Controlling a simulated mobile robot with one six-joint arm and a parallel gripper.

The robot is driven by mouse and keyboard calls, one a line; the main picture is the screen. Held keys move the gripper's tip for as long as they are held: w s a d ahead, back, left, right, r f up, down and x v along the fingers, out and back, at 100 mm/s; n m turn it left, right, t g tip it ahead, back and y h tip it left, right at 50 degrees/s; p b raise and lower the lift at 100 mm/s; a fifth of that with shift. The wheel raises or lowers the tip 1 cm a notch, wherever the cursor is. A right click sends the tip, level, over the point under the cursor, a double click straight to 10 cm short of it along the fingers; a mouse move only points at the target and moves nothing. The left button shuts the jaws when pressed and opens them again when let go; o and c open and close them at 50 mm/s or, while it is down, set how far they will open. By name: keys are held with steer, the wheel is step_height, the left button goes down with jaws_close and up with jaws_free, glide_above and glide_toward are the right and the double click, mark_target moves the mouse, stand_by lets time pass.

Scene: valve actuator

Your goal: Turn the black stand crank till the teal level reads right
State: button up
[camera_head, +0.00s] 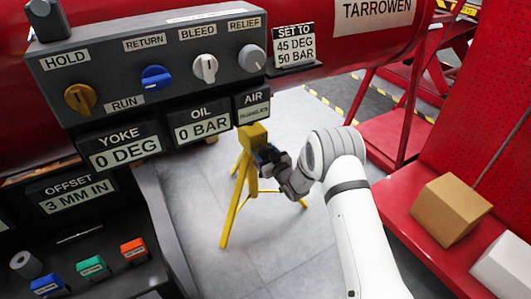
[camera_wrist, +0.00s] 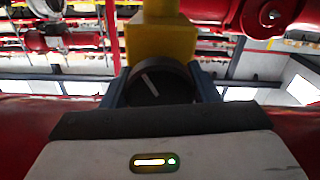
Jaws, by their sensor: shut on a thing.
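The black stand crank, a round knob with a white line, shows in the wrist view (camera_wrist: 160,90). It sits on the yellow stand (camera_head: 252,140), which has splayed legs on the floor. The stand's yellow top also fills the upper middle of the wrist view (camera_wrist: 160,42). My gripper (camera_head: 272,160) is shut on the crank, one blue-grey finger on each side of it in the wrist view (camera_wrist: 160,82). The white line tilts up to the left. I cannot make out a teal level; a teal block (camera_head: 92,267) with a small unreadable label lies in the dark tray.
The grey panel (camera_head: 120,75) has several knobs; its plates read YOKE 0 DEG (camera_head: 125,153) and OIL 0 BAR (camera_head: 202,122). An OFFSET plate (camera_head: 75,193) reads 3 MM IN. A brown box (camera_head: 446,208) rests on the red bench at right. Grey floor surrounds the stand.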

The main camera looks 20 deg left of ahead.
steer(key=shift+a+m, duration=0.1)
steer(key=shift+m, duration=0.3)
steer(key=shift+a+r+m+b, duration=0.1)
steer(key=shift+m+b, duration=0.55)
steer(key=shift+m, duration=1.95)
steer(key=o, duration=1)
